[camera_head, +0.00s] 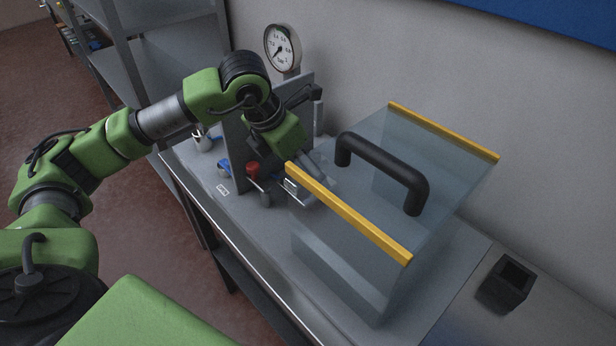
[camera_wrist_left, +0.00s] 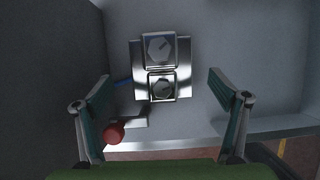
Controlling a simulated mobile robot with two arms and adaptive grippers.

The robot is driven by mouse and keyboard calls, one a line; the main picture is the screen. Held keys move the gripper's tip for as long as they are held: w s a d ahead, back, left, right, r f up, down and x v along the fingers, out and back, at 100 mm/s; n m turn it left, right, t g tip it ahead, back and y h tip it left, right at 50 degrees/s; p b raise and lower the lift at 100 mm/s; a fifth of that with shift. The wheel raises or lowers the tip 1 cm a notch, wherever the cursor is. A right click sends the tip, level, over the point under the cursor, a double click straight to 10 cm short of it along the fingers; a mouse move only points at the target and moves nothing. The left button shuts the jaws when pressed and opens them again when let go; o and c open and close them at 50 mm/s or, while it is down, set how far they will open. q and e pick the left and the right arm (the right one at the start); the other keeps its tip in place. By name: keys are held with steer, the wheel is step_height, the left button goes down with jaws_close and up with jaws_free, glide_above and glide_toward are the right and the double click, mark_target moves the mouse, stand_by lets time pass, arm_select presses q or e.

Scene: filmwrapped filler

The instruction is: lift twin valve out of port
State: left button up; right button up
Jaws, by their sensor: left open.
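In the left wrist view, a shiny metal block with two dark, faceted round faces, which looks like the twin valve (camera_wrist_left: 161,68), sits on a grey surface. I cannot tell how deep it sits in its port. My left gripper (camera_wrist_left: 158,88) is open, with one teal-padded finger on each side of the block and gaps between. Nothing is held. In the head view, my left arm reaches in from the left and the gripper (camera_head: 308,180) points down beside the clear guard. The valve is hard to make out there. My right gripper is not in view.
A clear box guard (camera_head: 345,262) with yellow edges and a black handle (camera_head: 385,168) stands right of my gripper. A grey upright panel (camera_head: 236,150) is on the left. A red knob (camera_head: 253,169) is close by. A gauge (camera_head: 282,48) and black holder (camera_head: 506,284) are farther off.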

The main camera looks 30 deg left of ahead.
arm_select(q)
steer(key=p+x, duration=0.1)
steer(key=x, duration=0.3)
steer(key=shift+w+d+f, duration=0.15)
steer(key=shift+d+f, duration=0.05)
steer(key=shift+f, duration=0.2)
steer(key=c, duration=2.1)
steer(key=shift+w+r, duration=0.2)
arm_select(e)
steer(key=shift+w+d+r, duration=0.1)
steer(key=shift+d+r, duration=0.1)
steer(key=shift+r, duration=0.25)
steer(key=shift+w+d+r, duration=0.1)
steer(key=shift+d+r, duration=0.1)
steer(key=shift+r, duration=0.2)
